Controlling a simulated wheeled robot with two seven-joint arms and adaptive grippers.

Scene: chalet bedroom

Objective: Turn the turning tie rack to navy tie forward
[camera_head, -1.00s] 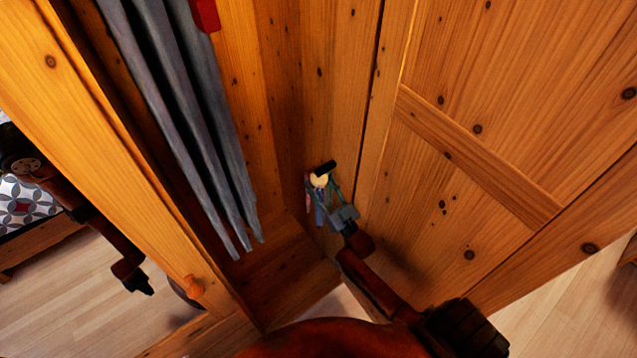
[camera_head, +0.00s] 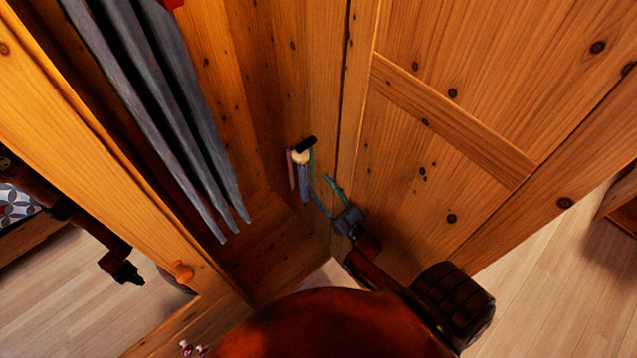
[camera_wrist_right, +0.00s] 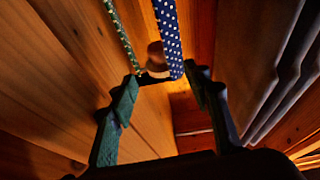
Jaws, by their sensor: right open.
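The tie rack (camera_head: 299,157) is a small pale round hub under a black bracket on the wardrobe's inner wall. Pink (camera_head: 291,172), blue (camera_head: 303,188) and green (camera_head: 312,163) ties hang from it. In the right wrist view, the navy tie with white dots (camera_wrist_right: 168,38) hangs beside the green dotted tie (camera_wrist_right: 121,38), with the wooden hub (camera_wrist_right: 155,55) behind. My right gripper (camera_head: 321,186) is open and empty, just right of the rack. Its fingertips (camera_wrist_right: 164,78) lie either side of the navy tie's end; contact is unclear. My left gripper (camera_head: 122,268) hangs outside, its jaws unclear.
Long grey garments (camera_head: 165,120) hang at the left inside the wardrobe. The panelled door (camera_head: 450,180) stands close on the right of my right arm.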

